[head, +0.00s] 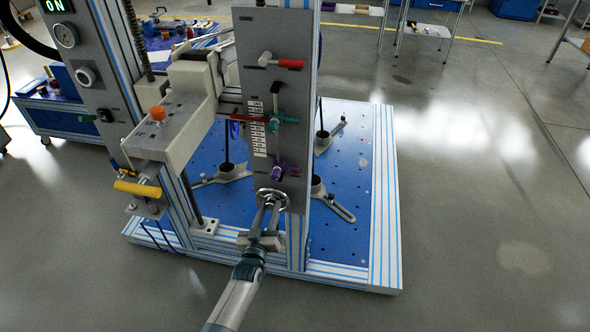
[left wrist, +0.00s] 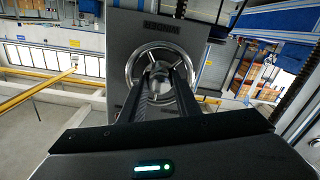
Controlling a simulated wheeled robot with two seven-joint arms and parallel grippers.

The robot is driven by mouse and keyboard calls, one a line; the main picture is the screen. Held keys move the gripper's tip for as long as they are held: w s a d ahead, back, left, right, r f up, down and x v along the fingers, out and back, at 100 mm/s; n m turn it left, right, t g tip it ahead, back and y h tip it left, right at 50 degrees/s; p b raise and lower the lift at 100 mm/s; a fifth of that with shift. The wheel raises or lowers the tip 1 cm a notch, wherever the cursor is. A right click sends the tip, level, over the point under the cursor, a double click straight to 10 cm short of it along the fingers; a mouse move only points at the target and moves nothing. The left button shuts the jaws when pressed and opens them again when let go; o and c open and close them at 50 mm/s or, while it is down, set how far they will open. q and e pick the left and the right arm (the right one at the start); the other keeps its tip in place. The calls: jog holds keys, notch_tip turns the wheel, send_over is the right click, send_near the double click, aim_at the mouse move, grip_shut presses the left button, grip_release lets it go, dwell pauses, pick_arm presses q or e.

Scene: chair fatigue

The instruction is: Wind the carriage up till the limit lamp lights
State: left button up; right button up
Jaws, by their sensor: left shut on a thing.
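A round metal handwheel (head: 272,196) sits at the bottom of the upright grey panel (head: 262,55). My left gripper (head: 269,207) comes from below and is shut on the wheel. In the left wrist view my left gripper (left wrist: 163,80) has its two fingers at the wheel's hub, inside the bright rim of the handwheel (left wrist: 132,64). A beige block (head: 180,130) with an orange knob (head: 158,113) on top stands left of the panel and may be the carriage. A white scale (head: 259,135) runs down the panel. I cannot tell which part is the limit lamp. My right gripper is not in view.
The panel also carries a red-ended handle (head: 290,64), a green and red cross handle (head: 275,122) and a purple knob (head: 279,173). A blue base plate (head: 350,226) with grey clamp feet lies behind. A yellow handle (head: 137,189) sticks out at left. The floor at right is clear.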

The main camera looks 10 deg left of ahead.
pick_arm(q)
jog(key=shift+w+a+r, duration=0.2)
jog(key=shift+w+r, duration=0.55)
jog(key=shift+w, duration=0.05)
jog(key=m, duration=0.4)
jog(key=shift+m, duration=0.3)
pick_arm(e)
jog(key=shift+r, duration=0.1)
pick_arm(q)
jog(key=o, duration=1)
jog(key=shift+o, duration=0.2)
jog(key=shift+s+f, duration=0.1)
jog(key=shift+s, duration=0.1)
jog(key=shift+s+f, duration=0.3)
jog(key=shift+s, duration=0.15)
jog(key=shift+o, duration=1.2)
jog(key=shift+s+d+f, duration=0.1)
jog(key=shift+s+f, duration=0.1)
jog(key=shift+s, duration=0.05)
jog(key=s, duration=1.7)
jog(key=shift+a+f+b, duration=0.15)
jog(key=shift+a+b, duration=0.1)
jog(key=shift+b, duration=0.2)
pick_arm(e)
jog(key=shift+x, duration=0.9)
